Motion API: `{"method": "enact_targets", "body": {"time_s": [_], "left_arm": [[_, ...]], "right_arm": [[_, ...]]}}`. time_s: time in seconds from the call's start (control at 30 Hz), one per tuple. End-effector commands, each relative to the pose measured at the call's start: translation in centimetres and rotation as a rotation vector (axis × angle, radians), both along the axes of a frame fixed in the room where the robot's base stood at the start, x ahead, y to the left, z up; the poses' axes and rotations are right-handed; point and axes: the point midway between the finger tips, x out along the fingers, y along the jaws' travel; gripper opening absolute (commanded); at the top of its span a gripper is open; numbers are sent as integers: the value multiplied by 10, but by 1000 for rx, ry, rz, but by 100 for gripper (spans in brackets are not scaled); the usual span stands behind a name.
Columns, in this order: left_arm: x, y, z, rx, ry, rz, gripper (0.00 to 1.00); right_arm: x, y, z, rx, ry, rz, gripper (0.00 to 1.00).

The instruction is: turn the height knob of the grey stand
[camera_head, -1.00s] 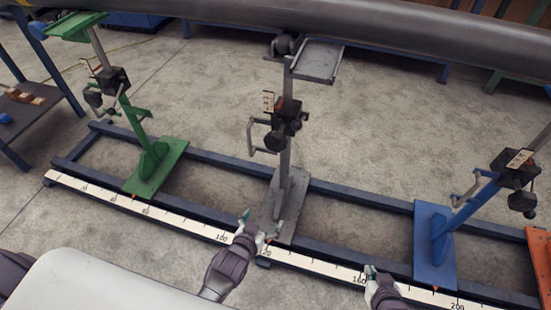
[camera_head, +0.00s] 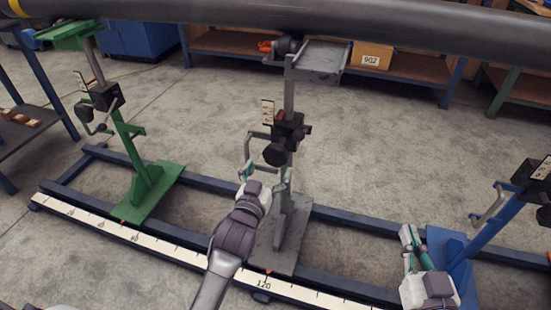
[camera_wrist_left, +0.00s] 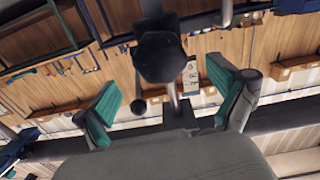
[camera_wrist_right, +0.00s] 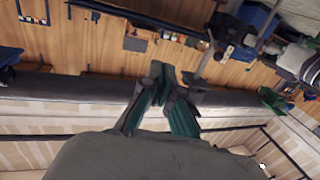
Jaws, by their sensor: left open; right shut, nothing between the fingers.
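The grey stand (camera_head: 288,95) stands in the middle of the head view, its flat top just under the pipe. Its black knob (camera_head: 275,154) sticks out from the dark clamp block (camera_head: 290,130), beside a scale plate and a bent crank handle (camera_head: 247,146). My left gripper (camera_head: 267,174) is open, just below the knob, with nothing between its fingers. In the left wrist view the knob (camera_wrist_left: 160,57) lies ahead of and between the open fingers, apart from them. My right gripper (camera_head: 410,240) is shut and empty, left of the blue stand; its closed fingers show in the right wrist view (camera_wrist_right: 163,90).
The green stand (camera_head: 140,175) is at left and the blue stand (camera_head: 470,250) at right, both on the blue rail frame with a white ruler (camera_head: 180,252). The dark pipe (camera_head: 300,22) runs across the top. Open floor lies behind the frame.

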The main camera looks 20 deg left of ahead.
Motion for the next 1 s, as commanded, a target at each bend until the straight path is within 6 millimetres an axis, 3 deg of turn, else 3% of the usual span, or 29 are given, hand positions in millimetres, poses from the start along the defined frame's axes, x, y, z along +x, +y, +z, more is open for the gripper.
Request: {"method": "enact_targets", "body": {"time_s": [0.2,0.4,0.8,1.0], "left_arm": [[36,-1,-1,1,-2,-1,96],[53,-2,-1,1,0,-1,96],[58,-2,0,1,0,0,96],[58,-2,0,1,0,0,63]], "right_arm": [[-1,5,35,57,-218,14,0],[-6,7,57,90,-340,20,0],[-8,8,64,100,-377,22,0],[-8,7,64,100,-376,22,0]]}}
